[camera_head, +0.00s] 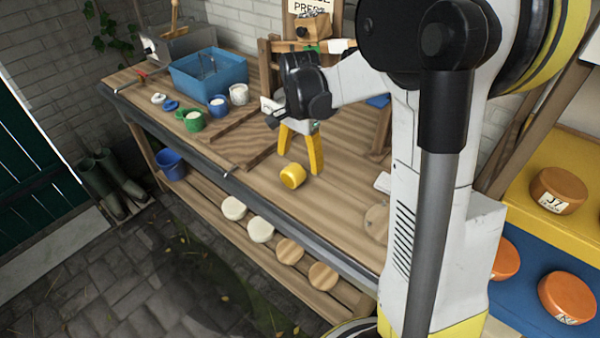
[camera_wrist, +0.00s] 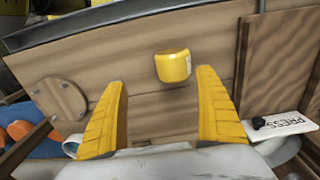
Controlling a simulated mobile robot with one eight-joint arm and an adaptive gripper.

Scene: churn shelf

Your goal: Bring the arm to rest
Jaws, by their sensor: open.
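My gripper (camera_head: 300,150) has two yellow fingers and points down over the wooden workbench (camera_head: 345,190). Its fingers are spread apart with nothing between them. In the wrist view my gripper (camera_wrist: 163,110) is also open and empty. A small yellow cup-like piece (camera_head: 293,176) lies on the bench just in front of the fingers, apart from them. It also shows in the wrist view (camera_wrist: 173,67), beyond the fingertips. My arm is bent over the bench from the right.
A blue basin (camera_head: 208,75), a green mug (camera_head: 191,121), a blue mug (camera_head: 217,105) and a white mug (camera_head: 239,94) stand at the bench's left. Several round pieces (camera_head: 233,208) lie on the lower shelf. Orange rounds (camera_head: 568,297) sit on the shelves at right. Boots (camera_head: 112,183) stand at left.

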